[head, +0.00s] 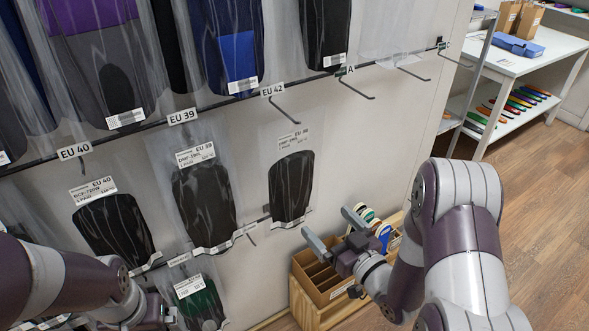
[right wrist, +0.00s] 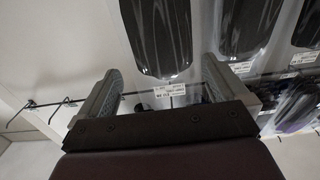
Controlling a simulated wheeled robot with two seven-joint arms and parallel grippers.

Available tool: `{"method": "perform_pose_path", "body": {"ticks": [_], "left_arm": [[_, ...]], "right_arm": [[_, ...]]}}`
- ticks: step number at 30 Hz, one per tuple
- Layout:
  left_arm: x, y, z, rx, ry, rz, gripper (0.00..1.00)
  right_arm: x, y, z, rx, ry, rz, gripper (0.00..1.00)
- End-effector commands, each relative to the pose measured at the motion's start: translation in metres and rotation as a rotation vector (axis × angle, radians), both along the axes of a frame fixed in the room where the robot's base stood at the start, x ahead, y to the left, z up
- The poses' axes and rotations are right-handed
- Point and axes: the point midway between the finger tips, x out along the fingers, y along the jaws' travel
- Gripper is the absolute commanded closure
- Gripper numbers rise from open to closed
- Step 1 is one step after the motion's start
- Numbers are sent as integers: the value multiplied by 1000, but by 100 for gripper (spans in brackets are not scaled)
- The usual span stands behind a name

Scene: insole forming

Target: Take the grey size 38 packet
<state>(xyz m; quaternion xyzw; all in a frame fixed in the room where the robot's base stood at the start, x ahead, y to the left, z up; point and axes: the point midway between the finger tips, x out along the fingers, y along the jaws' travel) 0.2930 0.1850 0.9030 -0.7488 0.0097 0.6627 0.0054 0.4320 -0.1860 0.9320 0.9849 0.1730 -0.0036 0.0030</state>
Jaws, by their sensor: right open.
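The size 38 packet (head: 290,187) hangs on the wall in the head view, a dark grey insole in clear film under a white header label. My right gripper (head: 333,229) is open and empty, below and to the right of the packet, apart from it. In the right wrist view, a dark packet (right wrist: 160,35) that appears to be the same one shows beyond the open fingers (right wrist: 155,85), its white label between them. My left gripper (head: 150,315) is at the lower left edge, partly cut off; its jaws are not clear.
A dark EU 39 packet (head: 205,200) and an EU 40 packet (head: 115,228) hang to the left. A green packet (head: 200,305) hangs lower. Empty hooks (head: 357,90) stick out at upper right. A wooden divided box (head: 320,285) stands below my right gripper.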

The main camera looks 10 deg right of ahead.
Motion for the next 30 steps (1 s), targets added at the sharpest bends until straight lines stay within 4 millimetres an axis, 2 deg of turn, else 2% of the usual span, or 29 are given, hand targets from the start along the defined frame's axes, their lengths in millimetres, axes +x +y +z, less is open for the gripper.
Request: {"method": "perform_pose_path", "body": {"ticks": [6,11,18,21,27,29,30], "left_arm": [[0,0,3,0,1,0,0],[0,0,5,0,0,0,0],[0,0,12,0,0,0,0],[0,0,12,0,0,0,0],[0,0,12,0,0,0,0],[0,0,12,0,0,0,0],[0,0,12,0,0,0,0]], "right_arm": [[45,19,2,6,-13,6,0],[64,25,2,4,-12,3,0],[103,40,5,4,-10,3,0],[111,43,5,5,-10,1,0],[112,43,5,6,-10,1,0],[112,43,5,5,-10,1,20],[112,43,5,5,-10,1,33]]}}
